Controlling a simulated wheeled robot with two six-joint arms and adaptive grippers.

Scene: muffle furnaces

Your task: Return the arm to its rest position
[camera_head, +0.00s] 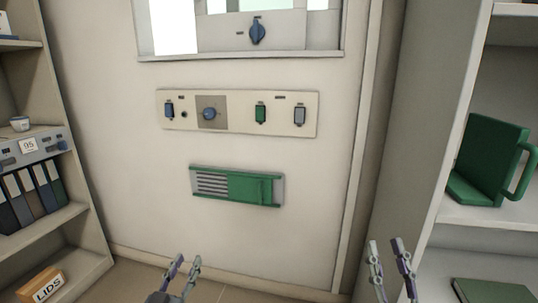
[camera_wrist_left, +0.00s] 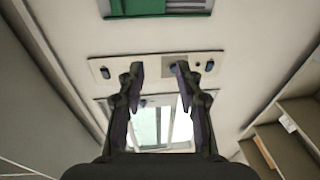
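My left gripper (camera_head: 186,265) shows at the bottom of the head view, below the green vent and in front of the wall, touching nothing. The left wrist view shows its two dark fingers (camera_wrist_left: 158,75) well apart with nothing between them. My right gripper (camera_head: 386,246) is at the lower right of the head view, in front of the wall's edge and beside the right shelf. Its two fingers stand apart and nothing is seen between them. Most of both arms is out of view.
A control panel (camera_head: 298,128) with knobs and switches is on the wall, above a green slatted vent (camera_head: 257,187). Shelves with binders (camera_head: 32,196) and a LIDS box (camera_head: 42,285) stand left. The right shelf (camera_head: 478,214) holds a green holder (camera_head: 487,160). Space before the wall is clear.

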